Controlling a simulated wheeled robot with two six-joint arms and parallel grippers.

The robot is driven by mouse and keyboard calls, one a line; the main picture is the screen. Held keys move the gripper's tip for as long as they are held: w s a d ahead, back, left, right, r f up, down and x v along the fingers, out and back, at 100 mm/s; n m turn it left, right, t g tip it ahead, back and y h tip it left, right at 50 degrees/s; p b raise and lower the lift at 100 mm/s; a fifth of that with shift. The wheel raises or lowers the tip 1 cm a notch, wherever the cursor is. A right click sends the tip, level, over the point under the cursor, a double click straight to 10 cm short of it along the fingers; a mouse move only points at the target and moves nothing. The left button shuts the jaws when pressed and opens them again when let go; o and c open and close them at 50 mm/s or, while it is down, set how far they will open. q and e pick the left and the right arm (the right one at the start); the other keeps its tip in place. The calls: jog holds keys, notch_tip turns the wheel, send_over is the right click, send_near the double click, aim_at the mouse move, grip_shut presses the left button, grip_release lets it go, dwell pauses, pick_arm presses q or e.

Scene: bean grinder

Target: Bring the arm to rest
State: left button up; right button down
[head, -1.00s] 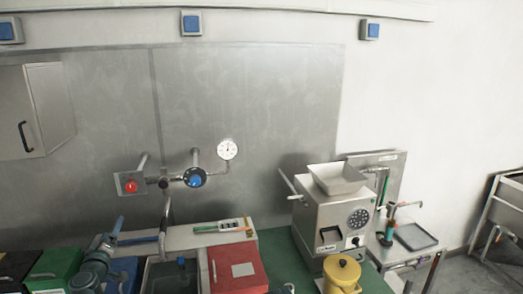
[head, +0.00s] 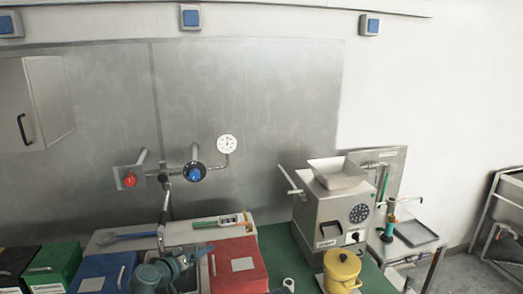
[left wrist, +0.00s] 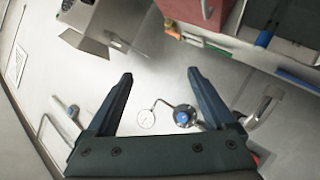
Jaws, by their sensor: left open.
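My left gripper (head: 185,262) is low in the head view, in front of the sink and between the blue and red boxes. In the left wrist view its two dark fingers (left wrist: 160,76) stand wide apart with nothing between them. That view is tilted and shows the steel wall, the gauge (left wrist: 146,119) and the blue valve knob (left wrist: 182,118) beyond the fingers. My right gripper is not in view.
A red box (head: 238,270), a blue box (head: 92,277) and a green box (head: 50,270) line the front. The faucet (head: 163,225) rises behind my gripper. The grinder (head: 330,215) and a yellow pot (head: 342,268) stand to the right.

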pick_arm(q)
jog(key=s+d+f+m+g+h+b, duration=0.1)
jog(key=s+d+f+m+g, duration=0.15)
jog(key=d+f, duration=0.2)
jog(key=s+d+f+m+g, duration=0.1)
jog(key=s+d+f+g, duration=0.15)
jog(key=d, duration=0.35)
jog(key=s+d+f+m+g+y+b, duration=0.1)
jog(key=s+f+g+y, duration=0.3)
jog(key=s, duration=0.5)
jog(key=s+d+f+m+g+y+b, duration=0.1)
jog(key=s+f+g+y, duration=0.3)
jog(key=s+f, duration=0.4)
jog(key=s+d+b, duration=0.1)
jog(key=s, duration=0.1)
jog(key=shift+s+d+f+b, duration=0.15)
jog(key=shift+s+f+b, duration=0.15)
jog(key=shift+b, duration=0.1)
jog(key=shift+m, duration=0.25)
